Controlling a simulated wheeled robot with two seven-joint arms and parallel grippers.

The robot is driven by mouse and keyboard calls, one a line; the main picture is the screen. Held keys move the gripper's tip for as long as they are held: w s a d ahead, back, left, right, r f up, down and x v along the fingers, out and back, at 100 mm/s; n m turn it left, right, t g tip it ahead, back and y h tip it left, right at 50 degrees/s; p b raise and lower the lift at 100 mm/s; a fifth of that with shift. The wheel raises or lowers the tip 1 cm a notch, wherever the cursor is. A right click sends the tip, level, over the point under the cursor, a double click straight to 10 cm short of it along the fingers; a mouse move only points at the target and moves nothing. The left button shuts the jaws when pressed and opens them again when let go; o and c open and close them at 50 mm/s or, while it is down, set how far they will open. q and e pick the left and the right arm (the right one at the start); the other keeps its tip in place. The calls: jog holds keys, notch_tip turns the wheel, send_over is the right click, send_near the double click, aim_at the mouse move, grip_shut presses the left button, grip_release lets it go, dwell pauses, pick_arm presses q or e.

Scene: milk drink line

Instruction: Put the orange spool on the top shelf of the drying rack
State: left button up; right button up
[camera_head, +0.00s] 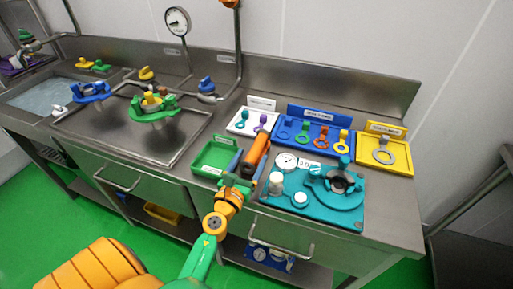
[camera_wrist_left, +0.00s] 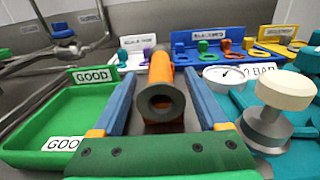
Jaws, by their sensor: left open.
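The orange spool (camera_head: 257,150), a cylinder with dark grey ends, is on the steel counter between the green tray and the teal board. It also shows in the left wrist view (camera_wrist_left: 160,72), with its hollow grey end facing the camera. My left gripper (camera_head: 248,166) is open, its blue fingers on either side of the spool. In the left wrist view small gaps show between the fingers and the spool. My right gripper is not in view. I cannot clearly identify a drying rack; only part of a metal frame (camera_head: 470,186) shows at the right edge.
A green tray labelled GOOD (camera_wrist_left: 35,133) is close on the left. A teal board (camera_head: 328,218) with a gauge, a white knob and a teal fitting is close on the right. White, blue (camera_head: 303,110) and yellow trays of small parts stand behind. A sink is at far left.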

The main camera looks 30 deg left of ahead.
aim_at(256, 146)
pick_arm(q)
jog(key=x, duration=0.5)
grip_shut()
